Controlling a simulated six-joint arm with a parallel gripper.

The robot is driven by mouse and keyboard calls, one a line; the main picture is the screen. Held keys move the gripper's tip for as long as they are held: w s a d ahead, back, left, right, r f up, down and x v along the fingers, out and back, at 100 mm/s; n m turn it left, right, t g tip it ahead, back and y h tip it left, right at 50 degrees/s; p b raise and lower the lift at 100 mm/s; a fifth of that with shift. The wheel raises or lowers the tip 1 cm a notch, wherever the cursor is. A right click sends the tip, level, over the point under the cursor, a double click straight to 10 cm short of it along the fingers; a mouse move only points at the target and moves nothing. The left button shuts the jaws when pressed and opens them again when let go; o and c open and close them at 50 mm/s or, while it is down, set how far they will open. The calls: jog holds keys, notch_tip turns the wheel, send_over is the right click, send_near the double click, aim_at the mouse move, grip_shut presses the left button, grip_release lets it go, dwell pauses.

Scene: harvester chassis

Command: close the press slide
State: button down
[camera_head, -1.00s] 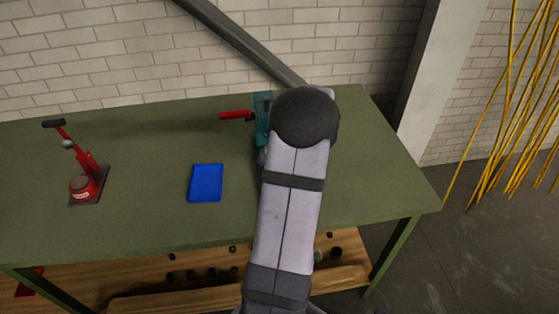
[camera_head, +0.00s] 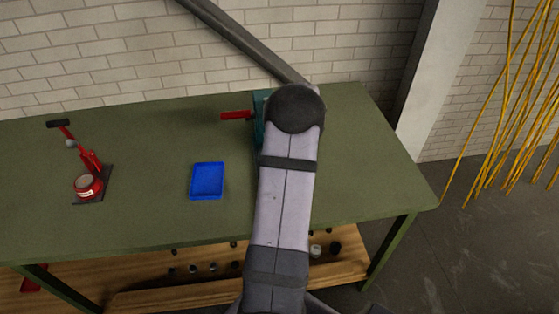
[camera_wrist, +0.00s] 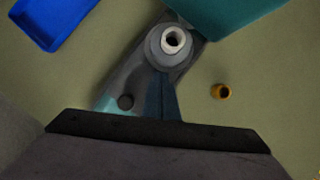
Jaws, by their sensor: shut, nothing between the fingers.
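The press (camera_head: 258,105) is a teal machine with a red handle (camera_head: 235,115) pointing left, at the back of the green bench. My arm hides most of it in the head view. In the wrist view its teal body (camera_wrist: 225,12) is at the top right. A grey part with a round collar and a pale hollow centre (camera_wrist: 172,40) lies just beyond my fingertips; I cannot tell if this is the slide. My gripper (camera_wrist: 161,76) is shut and empty, its fingers over the grey part. I cannot tell whether they touch it. My arm hides the gripper in the head view.
A blue tray (camera_head: 207,181) lies left of my arm on the bench (camera_head: 140,215). A red hand press (camera_head: 88,180) stands at the far left. A small brass bushing (camera_wrist: 221,91) lies right of my fingers. The bench's right end is clear.

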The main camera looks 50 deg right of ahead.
jog(key=shift+w+d+r+p, duration=0.1)
jog(key=shift+w+d+p, duration=0.8)
jog(key=shift+w+d, duration=0.5)
jog(key=shift+w, duration=0.05)
jog(key=shift+s, duration=0.1)
jog(key=shift+s+a, duration=0.15)
jog(key=shift+s, duration=0.25)
jog(key=s, duration=0.3)
jog(key=shift+s+a, duration=0.15)
jog(key=shift+a, duration=0.25)
jog(key=b+v, duration=0.2)
jog(key=v, duration=0.7)
jog(key=shift+r+b, duration=0.3)
jog(key=shift+b, duration=0.1)
